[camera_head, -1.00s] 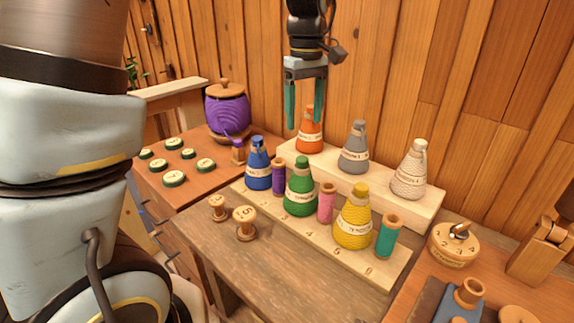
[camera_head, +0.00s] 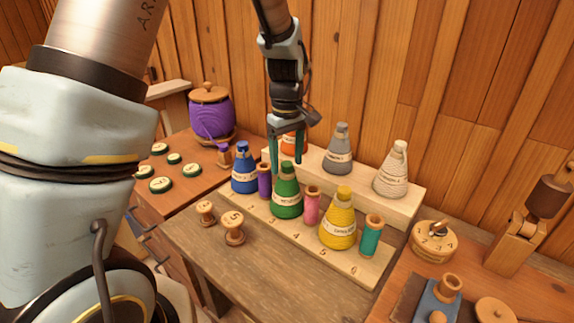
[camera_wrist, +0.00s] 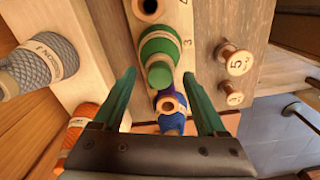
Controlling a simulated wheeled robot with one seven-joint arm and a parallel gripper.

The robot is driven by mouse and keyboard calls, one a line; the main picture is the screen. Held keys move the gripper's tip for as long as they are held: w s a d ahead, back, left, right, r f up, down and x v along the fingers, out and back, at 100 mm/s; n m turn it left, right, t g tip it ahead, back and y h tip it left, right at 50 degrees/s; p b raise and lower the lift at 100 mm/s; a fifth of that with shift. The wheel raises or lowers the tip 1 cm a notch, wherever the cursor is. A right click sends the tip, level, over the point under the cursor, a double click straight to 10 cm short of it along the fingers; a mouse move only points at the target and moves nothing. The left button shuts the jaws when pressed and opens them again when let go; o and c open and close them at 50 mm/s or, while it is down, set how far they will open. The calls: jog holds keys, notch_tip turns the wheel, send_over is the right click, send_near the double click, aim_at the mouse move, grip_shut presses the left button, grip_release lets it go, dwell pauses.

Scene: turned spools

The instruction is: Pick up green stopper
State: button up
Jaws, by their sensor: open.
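The green cone-shaped bottle (camera_head: 286,198) stands upright in the front rack, with a white label band and the green stopper (camera_head: 287,168) at its top. In the wrist view the stopper (camera_wrist: 160,75) is seen from above, between and beyond the fingertips. The gripper also shows in the wrist view (camera_wrist: 158,88), with a finger on each side. I cannot tell whether a finger touches the stopper.
A blue bottle (camera_head: 244,170), purple spool (camera_head: 264,182), pink spool (camera_head: 312,205) and yellow bottle (camera_head: 338,222) crowd the front rack (camera_head: 350,264). Behind are orange (camera_head: 289,146), grey (camera_head: 338,153) and white (camera_head: 391,173) bottles.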

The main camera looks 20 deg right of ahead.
jog(key=shift+c, duration=0.3)
grip_shut()
dwell(0.3)
